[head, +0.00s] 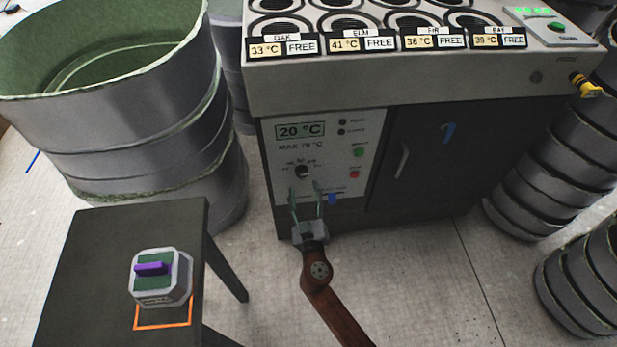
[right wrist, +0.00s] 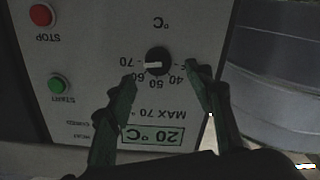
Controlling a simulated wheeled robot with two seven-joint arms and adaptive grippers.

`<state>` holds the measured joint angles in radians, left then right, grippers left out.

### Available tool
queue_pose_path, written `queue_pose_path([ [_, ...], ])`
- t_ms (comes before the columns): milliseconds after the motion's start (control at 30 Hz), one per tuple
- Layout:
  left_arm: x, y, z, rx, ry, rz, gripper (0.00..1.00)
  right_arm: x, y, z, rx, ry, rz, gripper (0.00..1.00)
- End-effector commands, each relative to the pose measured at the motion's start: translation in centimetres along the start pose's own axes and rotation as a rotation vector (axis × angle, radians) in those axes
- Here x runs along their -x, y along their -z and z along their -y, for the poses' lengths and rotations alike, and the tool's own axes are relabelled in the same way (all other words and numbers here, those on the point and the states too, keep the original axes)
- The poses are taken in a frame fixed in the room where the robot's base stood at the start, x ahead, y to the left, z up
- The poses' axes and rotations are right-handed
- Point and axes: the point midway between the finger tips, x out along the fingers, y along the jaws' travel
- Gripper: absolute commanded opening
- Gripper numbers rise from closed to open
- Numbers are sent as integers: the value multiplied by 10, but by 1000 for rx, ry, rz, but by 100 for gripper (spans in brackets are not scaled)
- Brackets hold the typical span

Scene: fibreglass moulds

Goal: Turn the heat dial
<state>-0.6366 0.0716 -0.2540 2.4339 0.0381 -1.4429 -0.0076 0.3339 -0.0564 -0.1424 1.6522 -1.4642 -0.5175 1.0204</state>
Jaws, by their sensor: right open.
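The heat dial (head: 302,171) is a small black knob with a white mark, on the white control panel under the 20 °C display (head: 300,131). In the right wrist view, which is upside down, the dial (right wrist: 157,61) has its white mark toward the left, on the side of the 60 and 70 labels. My right gripper (head: 305,188) is open in front of the panel, just below the dial in the head view. In the right wrist view its fingertips (right wrist: 161,75) are spread to either side of the dial's near edge, and I see no contact. My left gripper is out of view.
Green START (head: 359,152) and red STOP (head: 354,174) buttons sit right of the dial. A blue slider (head: 332,198) is below it. A dark door (head: 450,150) adjoins the panel. A large bin (head: 120,110) and a stool (head: 90,260) with a boxed purple-handled switch (head: 160,277) stand left.

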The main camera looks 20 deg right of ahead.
Motion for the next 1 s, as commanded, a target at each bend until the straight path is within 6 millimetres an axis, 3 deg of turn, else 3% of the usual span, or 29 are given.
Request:
queue_pose_path([
  [200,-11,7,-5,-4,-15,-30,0,-37,-1,-2,1,-4,0,48],
  [400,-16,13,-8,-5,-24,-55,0,-56,-2,-2,1,-4,2,48],
  [733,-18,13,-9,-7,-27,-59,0,-59,-1,-3,1,-4,2,48],
  [1000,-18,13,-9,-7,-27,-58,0,-59,-1,-3,1,-4,2,29],
])
